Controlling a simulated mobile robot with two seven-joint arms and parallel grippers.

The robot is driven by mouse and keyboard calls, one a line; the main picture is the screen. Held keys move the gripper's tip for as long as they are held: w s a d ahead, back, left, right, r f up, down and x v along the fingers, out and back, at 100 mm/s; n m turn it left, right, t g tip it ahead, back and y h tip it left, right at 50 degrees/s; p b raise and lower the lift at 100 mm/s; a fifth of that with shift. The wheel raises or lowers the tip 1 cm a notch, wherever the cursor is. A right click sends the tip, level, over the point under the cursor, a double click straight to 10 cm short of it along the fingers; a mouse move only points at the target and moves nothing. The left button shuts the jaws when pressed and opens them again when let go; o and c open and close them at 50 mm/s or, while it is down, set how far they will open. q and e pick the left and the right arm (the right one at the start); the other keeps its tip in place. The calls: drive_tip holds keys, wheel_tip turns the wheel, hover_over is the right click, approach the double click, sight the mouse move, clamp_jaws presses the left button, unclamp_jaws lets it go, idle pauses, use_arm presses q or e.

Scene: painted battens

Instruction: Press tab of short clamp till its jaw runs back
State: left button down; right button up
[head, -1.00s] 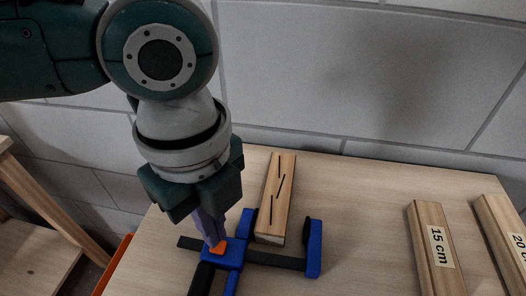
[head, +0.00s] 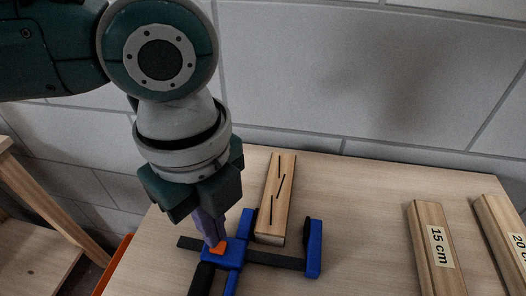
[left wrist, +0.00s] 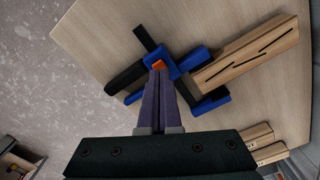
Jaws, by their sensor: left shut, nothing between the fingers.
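The short clamp (head: 314,262) lies on the table, blue with a black bar, a black handle and an orange tab (head: 217,248). My left gripper (head: 212,240) is shut and empty, pointing down with its purple fingertips at the orange tab. They seem to touch it, but exact contact is hard to tell. In the left wrist view the tips also meet at the tab (left wrist: 159,65). A slotted batten (head: 277,195) has its near end between the clamp's jaws. It is close to the left jaw, with a gap to the right jaw. My right gripper is not in view.
A batten marked 15 cm (head: 437,250) and another marked 20 (head: 505,240) lie at the table's right. The table (head: 360,215) is bare between them and the clamp. A brick wall stands behind. A wooden stand (head: 30,240) is at the left.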

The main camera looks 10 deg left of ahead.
use_arm(q)
drive_tip(key=shift+f+b, duration=0.65)
drive_tip(key=shift+f, duration=0.45)
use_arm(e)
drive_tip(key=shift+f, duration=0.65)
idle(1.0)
use_arm(q)
wheel_tip(320, 180, up, 6)
drive_tip(key=p, duration=0.6)
drive_tip(key=shift+r+p, duration=0.1)
drive_tip(key=shift+p, duration=0.25)
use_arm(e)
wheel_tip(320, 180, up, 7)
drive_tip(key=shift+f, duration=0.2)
